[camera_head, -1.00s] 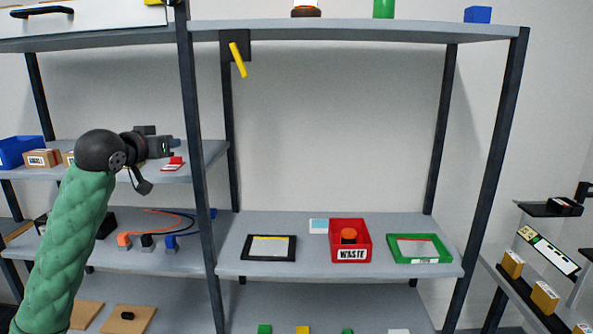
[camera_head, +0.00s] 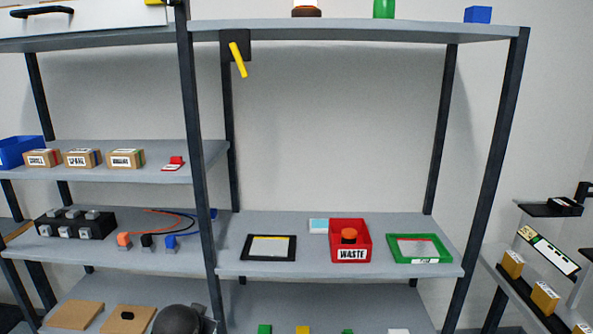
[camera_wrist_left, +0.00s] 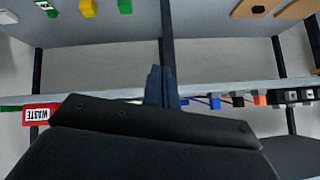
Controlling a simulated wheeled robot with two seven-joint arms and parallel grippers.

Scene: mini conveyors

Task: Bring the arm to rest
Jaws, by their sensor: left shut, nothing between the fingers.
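My left arm shows in the head view only as its dark rounded wrist (camera_head: 178,320) at the bottom edge, in front of the lower shelves. In the left wrist view my left gripper (camera_wrist_left: 161,75) has its two dark fingers together, with nothing between them. That view is upside down, and the fingertips overlap a dark shelf post. My right arm and gripper are not in view.
The red WASTE bin (camera_head: 351,255), a green tray (camera_head: 420,260) and a black-framed tray (camera_head: 268,261) stand on the middle shelf. A dark shelf post (camera_head: 199,180) rises beside my wrist. Several small blocks and brown boards lie on the lowest shelf.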

